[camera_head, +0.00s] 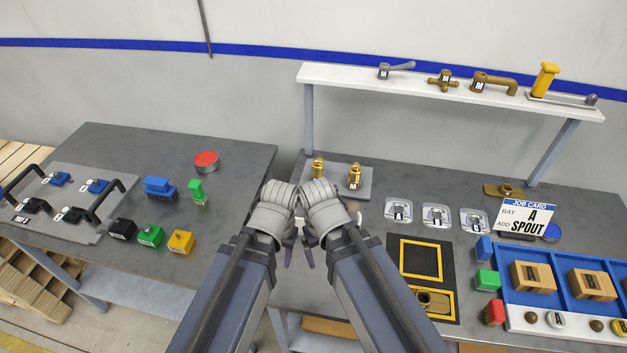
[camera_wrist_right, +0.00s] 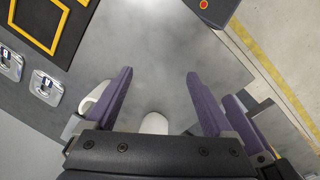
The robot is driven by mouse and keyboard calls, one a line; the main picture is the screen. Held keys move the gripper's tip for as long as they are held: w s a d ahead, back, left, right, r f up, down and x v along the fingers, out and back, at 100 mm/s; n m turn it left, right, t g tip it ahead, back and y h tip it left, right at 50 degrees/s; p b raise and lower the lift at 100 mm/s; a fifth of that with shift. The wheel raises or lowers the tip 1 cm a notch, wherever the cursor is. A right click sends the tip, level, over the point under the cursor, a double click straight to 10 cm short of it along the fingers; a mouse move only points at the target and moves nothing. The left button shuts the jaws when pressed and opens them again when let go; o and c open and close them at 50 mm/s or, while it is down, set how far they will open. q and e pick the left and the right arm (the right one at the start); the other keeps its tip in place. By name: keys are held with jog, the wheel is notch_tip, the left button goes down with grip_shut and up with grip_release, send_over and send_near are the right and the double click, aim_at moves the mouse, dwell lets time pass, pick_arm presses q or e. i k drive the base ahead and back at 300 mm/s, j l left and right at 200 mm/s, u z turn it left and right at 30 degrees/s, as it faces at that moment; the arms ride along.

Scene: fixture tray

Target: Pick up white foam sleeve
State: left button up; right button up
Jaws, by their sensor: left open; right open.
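In the head view I find no white foam sleeve that I can be sure of. In the right wrist view a pale rounded thing (camera_wrist_right: 155,123) shows between the finger bases, partly hidden by the gripper body; I cannot tell whether it is the sleeve. My right gripper (camera_wrist_right: 160,82) is open with its fingers apart over grey table top. In the head view my left gripper (camera_head: 288,254) and right gripper (camera_head: 309,256) are side by side at the gap between the tables, pointing down. The left one is open; the arms hide what is beneath.
The left table (camera_head: 235,165) bears coloured blocks, a red disc (camera_head: 205,161) and a plate with black handles. The right table (camera_head: 375,225) bears brass fittings, metal plates, a black mat (camera_head: 395,265), a job card (camera_head: 526,217) and a blue tray (camera_head: 562,266). A white shelf (camera_head: 350,78) holds taps.

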aim_at(300, 221)
jog(key=i+j+z, duration=0.1)
jog(key=j+z, duration=0.3)
jog(key=j, duration=0.25)
jog(key=j+z, duration=0.45)
jog(key=j, duration=0.2)
jog(key=k+j+z, duration=0.15)
jog(key=j+z, duration=0.25)
jog(key=j, duration=0.25)
